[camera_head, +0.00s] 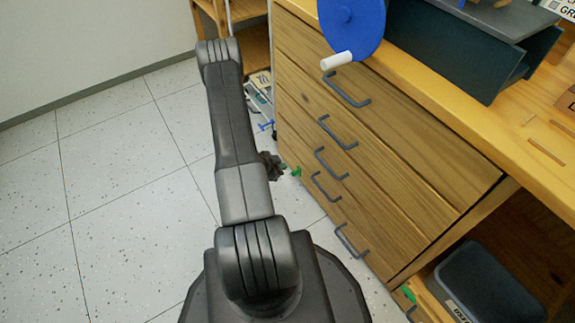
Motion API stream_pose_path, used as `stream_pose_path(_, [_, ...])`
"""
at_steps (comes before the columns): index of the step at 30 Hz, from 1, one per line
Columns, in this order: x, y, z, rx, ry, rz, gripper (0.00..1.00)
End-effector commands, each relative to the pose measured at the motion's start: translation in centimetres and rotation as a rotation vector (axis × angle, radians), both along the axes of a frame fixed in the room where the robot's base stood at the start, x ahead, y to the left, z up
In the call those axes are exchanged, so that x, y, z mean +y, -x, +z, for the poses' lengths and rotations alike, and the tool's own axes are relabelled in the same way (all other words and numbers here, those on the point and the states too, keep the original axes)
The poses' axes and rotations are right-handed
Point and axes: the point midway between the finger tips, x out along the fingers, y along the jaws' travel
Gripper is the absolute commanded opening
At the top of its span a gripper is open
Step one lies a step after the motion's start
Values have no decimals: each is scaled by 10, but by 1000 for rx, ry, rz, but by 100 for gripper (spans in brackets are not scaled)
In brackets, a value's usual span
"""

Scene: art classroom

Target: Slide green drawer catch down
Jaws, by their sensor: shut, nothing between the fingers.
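A small green catch (296,171) sticks out at the left front edge of the wooden drawer unit (385,165), about level with the middle drawers. My gripper (279,165) is dark and partly hidden behind my arm. It is shut and empty, just left of the green catch in the picture. I cannot tell whether its tip touches the catch. A second green piece (408,293) shows low at the right, by an open wooden compartment.
Several grey drawer handles (338,135) stick out from the drawer fronts. A blue disc (352,25) with a white knob (336,61) overhangs the worktop edge. A dark bin (490,283) sits at lower right. The tiled floor (110,190) at left is clear.

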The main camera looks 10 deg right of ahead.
Motion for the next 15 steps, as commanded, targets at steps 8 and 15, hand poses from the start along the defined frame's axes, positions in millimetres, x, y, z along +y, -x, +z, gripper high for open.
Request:
stream_pose_path(8, [13, 8, 14, 0, 1, -2, 0])
stream_pose_path(15, [13, 8, 14, 0, 1, -2, 0])
